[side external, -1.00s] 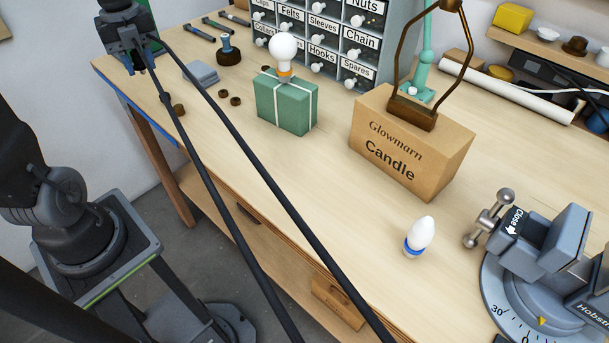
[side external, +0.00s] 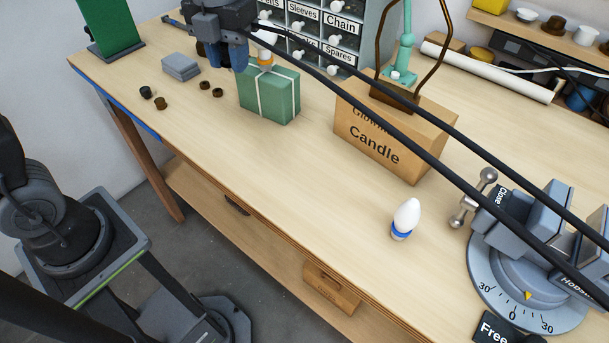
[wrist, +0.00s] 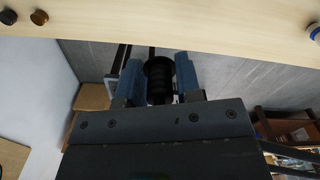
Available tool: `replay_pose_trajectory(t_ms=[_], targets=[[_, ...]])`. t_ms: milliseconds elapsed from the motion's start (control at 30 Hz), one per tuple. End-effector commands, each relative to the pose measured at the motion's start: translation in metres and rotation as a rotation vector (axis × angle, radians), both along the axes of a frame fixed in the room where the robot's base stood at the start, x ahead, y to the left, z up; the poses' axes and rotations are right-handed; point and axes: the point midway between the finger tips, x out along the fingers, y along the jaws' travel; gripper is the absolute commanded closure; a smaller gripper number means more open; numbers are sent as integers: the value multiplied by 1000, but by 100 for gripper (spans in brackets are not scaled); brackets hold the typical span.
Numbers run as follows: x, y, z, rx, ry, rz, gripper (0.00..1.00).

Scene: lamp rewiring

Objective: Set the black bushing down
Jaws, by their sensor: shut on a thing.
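My gripper (side external: 228,62) is in the upper left of the side view, above the bench, just left of the green wrapped box (side external: 268,96). The wrist view shows its two blue fingers (wrist: 159,82) closed on a black, ribbed, round piece with a wider flange, which I take as the black bushing (wrist: 158,84).
Small dark (side external: 146,92) and brown (side external: 162,103) round pieces lie near the left edge. A blue-grey block (side external: 181,67) is nearby. A cardboard box (side external: 395,128), candle bulb (side external: 406,219) and vise (side external: 530,265) are farther right. The bench's front middle is clear.

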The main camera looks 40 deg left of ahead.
Motion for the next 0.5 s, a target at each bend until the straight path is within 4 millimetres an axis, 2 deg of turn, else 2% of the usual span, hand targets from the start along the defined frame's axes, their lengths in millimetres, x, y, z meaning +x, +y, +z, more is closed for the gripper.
replay_pose_trajectory(t_ms=[33, 100, 267, 300, 500], targets=[[-1, -14, 0, 0, 0, -49, 91], [-1, -30, 0, 0, 0, -102, 91], [-5, -56, -1, 0, 0, -196, 91], [-5, -53, -12, 1, 5, -186, 91], [-5, -52, -42, 0, 4, -182, 91]])
